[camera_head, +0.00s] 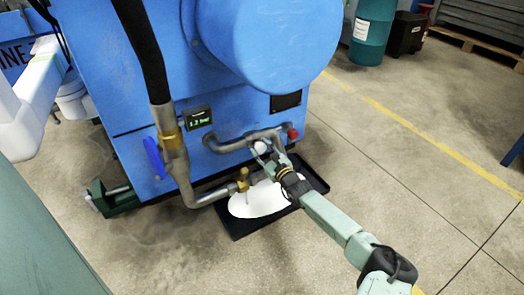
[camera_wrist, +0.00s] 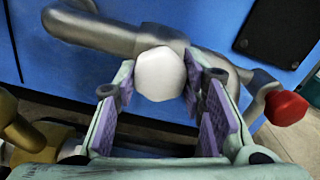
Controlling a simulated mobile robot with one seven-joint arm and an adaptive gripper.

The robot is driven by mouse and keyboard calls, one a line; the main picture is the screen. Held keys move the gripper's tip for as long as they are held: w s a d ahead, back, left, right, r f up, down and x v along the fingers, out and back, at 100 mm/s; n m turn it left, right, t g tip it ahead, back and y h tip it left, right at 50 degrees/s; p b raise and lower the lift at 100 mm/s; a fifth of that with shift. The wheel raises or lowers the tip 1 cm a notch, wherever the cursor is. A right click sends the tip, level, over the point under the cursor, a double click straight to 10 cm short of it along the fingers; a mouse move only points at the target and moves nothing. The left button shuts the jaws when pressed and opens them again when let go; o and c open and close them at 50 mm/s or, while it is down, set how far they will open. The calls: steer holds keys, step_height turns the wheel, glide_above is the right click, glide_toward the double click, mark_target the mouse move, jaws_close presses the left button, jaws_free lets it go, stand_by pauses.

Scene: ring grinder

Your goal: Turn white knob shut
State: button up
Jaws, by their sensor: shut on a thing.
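The white knob (camera_head: 260,147) sits on a grey metal pipe (camera_head: 228,146) at the front of the blue machine (camera_head: 130,80). In the wrist view the white knob (camera_wrist: 160,74) is rounded with faceted sides and lies between my two fingertips. My gripper (camera_head: 264,151) is shut on the knob, with one purple-padded finger on each side. My gripper also fills the lower wrist view (camera_wrist: 160,80). The knob's stem and its back are hidden.
A red knob (camera_head: 293,134) sits just right on the pipe, near my right finger (camera_wrist: 286,107). A black tray (camera_head: 240,227) with a white puddle (camera_head: 262,200) lies below. A brass fitting (camera_head: 243,180) and blue lever (camera_head: 153,158) are left.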

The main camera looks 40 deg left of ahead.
steer(key=n, duration=0.3)
steer(key=shift+n, duration=0.4)
steer(key=n, duration=0.4)
steer(key=shift+w+n, duration=0.1)
steer(key=shift+n, duration=0.2)
steer(key=n, duration=0.3)
steer(key=shift+r, duration=0.1)
steer(key=shift+n+p, duration=0.55)
steer(key=shift+n, duration=1.55)
steer(key=o, duration=1.2)
